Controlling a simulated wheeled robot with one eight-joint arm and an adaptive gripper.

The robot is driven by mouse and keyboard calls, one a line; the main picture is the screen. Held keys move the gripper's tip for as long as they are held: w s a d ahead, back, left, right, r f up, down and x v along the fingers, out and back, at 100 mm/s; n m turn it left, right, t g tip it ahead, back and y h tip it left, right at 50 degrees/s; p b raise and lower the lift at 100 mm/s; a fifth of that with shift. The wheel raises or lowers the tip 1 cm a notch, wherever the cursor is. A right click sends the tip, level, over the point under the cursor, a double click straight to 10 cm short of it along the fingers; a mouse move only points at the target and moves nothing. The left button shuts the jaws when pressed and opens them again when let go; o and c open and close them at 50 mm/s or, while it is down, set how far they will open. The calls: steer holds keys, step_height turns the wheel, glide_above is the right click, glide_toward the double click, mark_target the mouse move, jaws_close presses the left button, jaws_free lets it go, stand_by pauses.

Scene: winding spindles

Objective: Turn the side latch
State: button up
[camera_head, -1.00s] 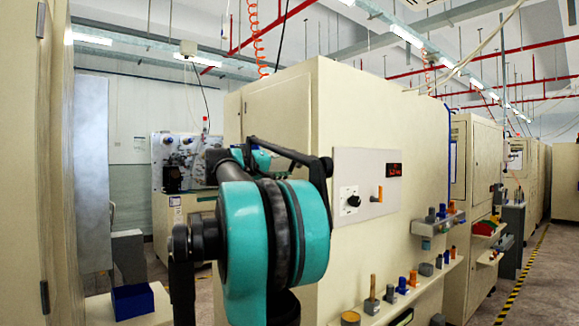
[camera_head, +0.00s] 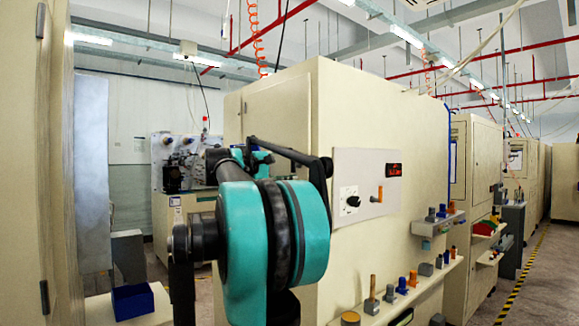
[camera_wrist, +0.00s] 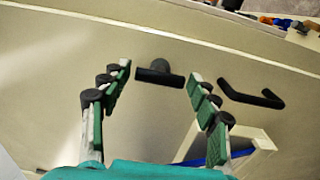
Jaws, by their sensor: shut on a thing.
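The side latch (camera_wrist: 160,73) is a dark T-shaped handle on a cream machine panel (camera_wrist: 60,75) in the wrist view. My gripper (camera_wrist: 160,70) has its green-padded fingers on both sides of the latch, with the latch's bar between the fingertips. The gripper is shut on the latch, though the exact contact at the tips is hard to see. The bar of the latch lies nearly level in this view. In the head view my arm covers part of the cream machine (camera_head: 390,130), and neither gripper nor latch can be made out there.
A dark bent handle (camera_wrist: 250,95) is on the same panel, right of my fingers. In the head view, a control plate (camera_head: 366,190) with a knob is on the machine's face, above shelves of small parts (camera_head: 410,290). A blue bin (camera_head: 132,300) is at the lower left.

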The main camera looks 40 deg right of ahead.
stand_by(0.4)
steer(key=o, duration=1.2)
steer(key=shift+c, duration=0.2)
steer(key=a, duration=1.2)
steer(key=shift+s, duration=0.45)
